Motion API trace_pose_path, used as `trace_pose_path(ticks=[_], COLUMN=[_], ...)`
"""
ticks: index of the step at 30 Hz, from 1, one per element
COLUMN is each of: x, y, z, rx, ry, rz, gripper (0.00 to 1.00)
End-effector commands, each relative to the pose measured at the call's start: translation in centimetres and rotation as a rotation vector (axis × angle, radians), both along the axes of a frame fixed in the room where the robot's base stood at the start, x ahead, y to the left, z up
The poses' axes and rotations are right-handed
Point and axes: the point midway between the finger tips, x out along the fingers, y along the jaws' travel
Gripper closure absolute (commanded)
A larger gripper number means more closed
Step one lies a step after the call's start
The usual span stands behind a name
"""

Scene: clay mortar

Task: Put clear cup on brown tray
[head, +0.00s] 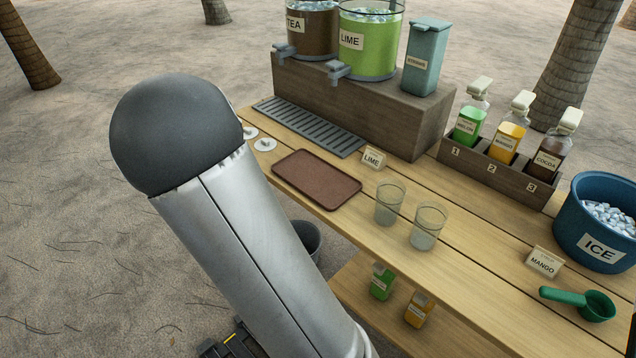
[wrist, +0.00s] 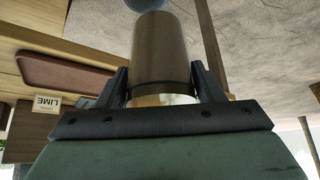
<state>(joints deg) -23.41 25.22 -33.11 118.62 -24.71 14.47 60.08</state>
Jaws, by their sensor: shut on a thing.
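The brown tray (head: 316,180) lies flat on the wooden table and its top is empty. It also shows at the upper left of the wrist view (wrist: 62,76). My gripper (wrist: 162,92) is shut on a cylindrical cup (wrist: 160,50), which looks see-through and grey-brown. In the wrist view the held cup is off to one side of the tray, apart from it. In the head view my arm hides the gripper and this cup. Two clear cups, a left one (head: 389,204) and a right one (head: 427,228), stand upright on the table right of the tray.
A LIME card (head: 373,158) stands by the tray's right end. A wooden riser (head: 350,105) with drink dispensers is behind. A bottle rack (head: 495,172), blue ice bucket (head: 600,225), MANGO card (head: 543,262) and green scoop (head: 590,304) are at right.

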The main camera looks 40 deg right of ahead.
Motion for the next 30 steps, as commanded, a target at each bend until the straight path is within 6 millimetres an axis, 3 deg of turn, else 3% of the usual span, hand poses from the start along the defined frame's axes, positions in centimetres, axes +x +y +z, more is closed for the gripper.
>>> trace_pose_path(ticks=[3,9,16,20,30], x=[0.4,-0.6,-2.2,-2.4,-0.6], y=[-3.6,-7.9,-9.5,-10.6,-18.3], z=[2.5,8.0,12.4,12.7,9.3], rx=[-0.002,0.002,0.002,0.002,0.0], ry=[-0.012,-0.016,-0.011,-0.006,-0.004], rz=[-0.283,-0.752,-1.071,-1.122,-1.125], gripper=[0.77,0.77,0.77,0.77,0.77])
